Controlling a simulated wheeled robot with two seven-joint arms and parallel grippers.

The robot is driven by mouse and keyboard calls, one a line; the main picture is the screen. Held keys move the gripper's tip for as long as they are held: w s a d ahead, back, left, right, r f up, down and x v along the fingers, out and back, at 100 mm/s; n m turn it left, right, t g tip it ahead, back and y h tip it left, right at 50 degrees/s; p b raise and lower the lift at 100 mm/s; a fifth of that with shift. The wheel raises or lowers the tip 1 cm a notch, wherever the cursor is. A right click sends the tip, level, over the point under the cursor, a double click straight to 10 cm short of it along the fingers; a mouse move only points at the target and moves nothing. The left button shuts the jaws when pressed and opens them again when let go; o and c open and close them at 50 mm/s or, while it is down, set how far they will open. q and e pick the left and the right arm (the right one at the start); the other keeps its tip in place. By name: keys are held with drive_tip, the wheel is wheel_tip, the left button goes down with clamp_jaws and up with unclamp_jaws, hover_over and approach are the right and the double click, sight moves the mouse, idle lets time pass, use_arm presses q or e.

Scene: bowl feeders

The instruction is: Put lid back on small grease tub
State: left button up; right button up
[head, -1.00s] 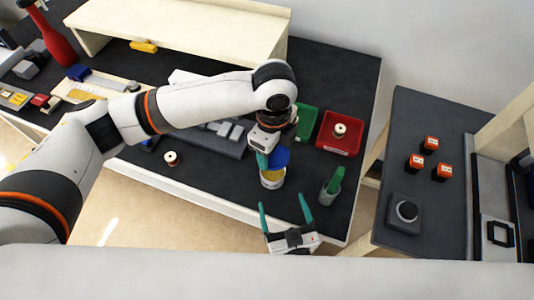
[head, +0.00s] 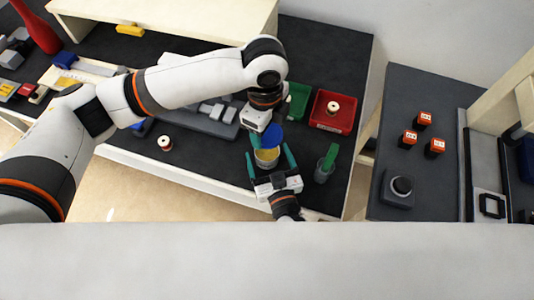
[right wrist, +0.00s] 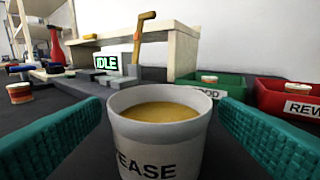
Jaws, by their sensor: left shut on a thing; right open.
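The small grease tub (head: 267,160) stands upright and open on the dark bench. Its white body with "EASE" lettering and yellow grease shows in the right wrist view (right wrist: 158,125). The blue lid (head: 271,135) is held by my left gripper (head: 264,127), just behind and above the tub in the head view; the left fingertips are mostly hidden. My right gripper (head: 269,163) is open, with one teal finger on each side of the tub. In the right wrist view a dark gap shows between each finger and the tub wall.
A green bin (head: 294,103) and a red bin (head: 345,125) holding a spool stand behind to the right. A grey cup (head: 322,174) with a green item is close right of my right gripper.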

drive_tip(key=shift+x, duration=1.85)
drive_tip(key=shift+c, duration=0.3)
drive_tip(key=c, duration=1.4)
use_arm(q)
hover_over(266, 153)
drive_tip(key=shift+w+f, duration=0.1)
drive_tip(key=shift+f, duration=2.4)
drive_tip(key=shift+f, duration=0.9)
drive_tip(key=shift+c, duration=0.3)
drive_tip(key=shift+f, duration=0.65)
